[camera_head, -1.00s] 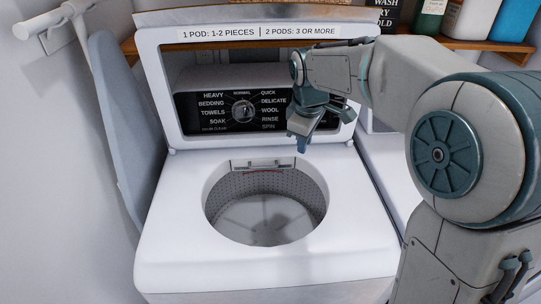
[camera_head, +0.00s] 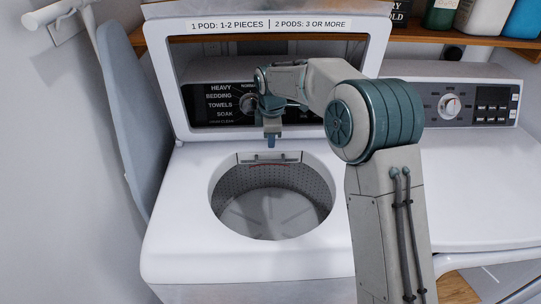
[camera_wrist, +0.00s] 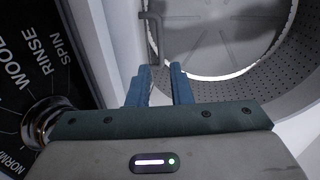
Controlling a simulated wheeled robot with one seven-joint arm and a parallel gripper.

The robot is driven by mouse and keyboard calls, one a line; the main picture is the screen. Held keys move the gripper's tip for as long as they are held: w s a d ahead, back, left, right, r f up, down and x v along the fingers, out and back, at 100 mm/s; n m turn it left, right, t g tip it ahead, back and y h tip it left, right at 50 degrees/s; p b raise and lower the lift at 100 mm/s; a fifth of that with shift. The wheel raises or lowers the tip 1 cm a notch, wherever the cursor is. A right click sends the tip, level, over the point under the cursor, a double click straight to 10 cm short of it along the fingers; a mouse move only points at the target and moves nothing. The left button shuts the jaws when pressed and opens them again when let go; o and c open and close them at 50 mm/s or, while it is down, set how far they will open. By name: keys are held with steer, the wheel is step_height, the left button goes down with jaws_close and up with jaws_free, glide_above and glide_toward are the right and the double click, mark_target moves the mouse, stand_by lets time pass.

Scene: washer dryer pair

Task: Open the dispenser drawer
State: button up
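The dispenser drawer (camera_head: 246,158) is set in the back rim of the washer's drum opening, with a thin grey bar handle (camera_head: 270,157) across its front. The drawer looks shut. My gripper (camera_head: 271,143) points down just above and behind the drawer, apart from the handle. In the wrist view my gripper (camera_wrist: 160,68) has its two blue fingers spread with an empty gap between them. The lower end of the handle is close to that finger; contact cannot be told.
The washer lid (camera_head: 160,75) stands open behind the drum opening (camera_head: 272,205). The control panel with its knob (camera_head: 249,104) is behind my gripper. A dryer (camera_head: 470,175) stands at right, an ironing board (camera_head: 130,120) at left. A shelf (camera_head: 470,41) holds bottles.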

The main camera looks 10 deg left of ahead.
mark_target(271, 161)
steer(key=f, duration=0.3)
steer(key=w+f, duration=0.1)
steer(key=f, duration=0.2)
steer(key=f+p, duration=0.1)
steer(key=f, duration=0.2)
steer(key=shift+w+a+f, duration=0.15)
steer(key=shift+w+a, duration=0.05)
steer(key=shift+w, duration=0.15)
steer(key=shift+s, duration=0.1)
jaws_close()
